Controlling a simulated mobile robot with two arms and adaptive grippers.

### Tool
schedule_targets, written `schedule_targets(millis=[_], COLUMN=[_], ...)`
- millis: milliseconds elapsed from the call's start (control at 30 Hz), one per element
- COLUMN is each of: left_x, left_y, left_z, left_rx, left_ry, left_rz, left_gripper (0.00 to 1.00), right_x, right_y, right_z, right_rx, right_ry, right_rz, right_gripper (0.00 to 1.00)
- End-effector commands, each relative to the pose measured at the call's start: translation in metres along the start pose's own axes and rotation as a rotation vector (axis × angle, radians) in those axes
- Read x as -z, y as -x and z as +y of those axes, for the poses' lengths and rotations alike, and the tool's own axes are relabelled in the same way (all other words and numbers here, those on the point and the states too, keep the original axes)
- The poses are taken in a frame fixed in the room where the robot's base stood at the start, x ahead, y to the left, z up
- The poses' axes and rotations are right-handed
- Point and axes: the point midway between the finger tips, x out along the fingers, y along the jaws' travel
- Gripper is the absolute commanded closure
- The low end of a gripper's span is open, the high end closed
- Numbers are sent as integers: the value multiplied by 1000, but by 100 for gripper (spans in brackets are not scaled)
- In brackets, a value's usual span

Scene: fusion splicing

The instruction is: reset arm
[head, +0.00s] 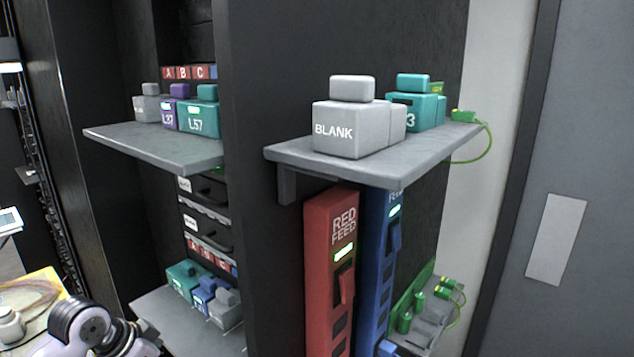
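A pale lilac and dark grey arm part of mine (85,325) shows at the bottom left corner, in front of the lower shelf. Its end runs out of the bottom of the picture, and I see no gripper fingers on it. Neither my left nor my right gripper can be made out in the head view. I cannot tell whether either one holds anything.
A right shelf (290,152) holds a grey BLANK block (340,140) and a teal block (425,112). A left shelf (150,145) bears several blocks. Below stand a red feed strip (318,230) and a blue strip (378,250). A grey door (600,130) is at right.

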Motion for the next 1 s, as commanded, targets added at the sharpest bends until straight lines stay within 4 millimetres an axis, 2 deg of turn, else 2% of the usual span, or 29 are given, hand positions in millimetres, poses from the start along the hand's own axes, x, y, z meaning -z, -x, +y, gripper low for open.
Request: schedule_targets(millis=[33,100,200,300,400,600,933,967,1000], left_x=[-19,-41,-73,-105,-133,-173,-219,-222,-226], left_y=[-23,-44,-65,-75,-76,-64,-35,-41,-56], left_z=[27,56,96,134,164,200,230,229,227], left_rx=[-12,-4,12,31,60,118,206,210,208], left_ry=[8,27,65,119,182,292,435,439,435], left_rz=[-24,-48,-74,-95,-114,-147,-201,-205,-208], left_gripper=[0,0,0,0,0,0,0,0,0], right_x=[-1,-1,-1,0,0,0,0,0,1], right_y=[0,0,0,0,0,0,0,-3,-7], right_z=[-1,-2,-5,-6,-7,-9,-8,-8,-8], right_rx=[1,3,5,7,9,10,10,10,9], right_ry=[0,-1,-1,-1,-1,0,0,0,0], right_rz=[-2,-2,-2,-1,-1,-1,0,0,1], right_gripper=[100,100,100,100,100,100,100,100,100])
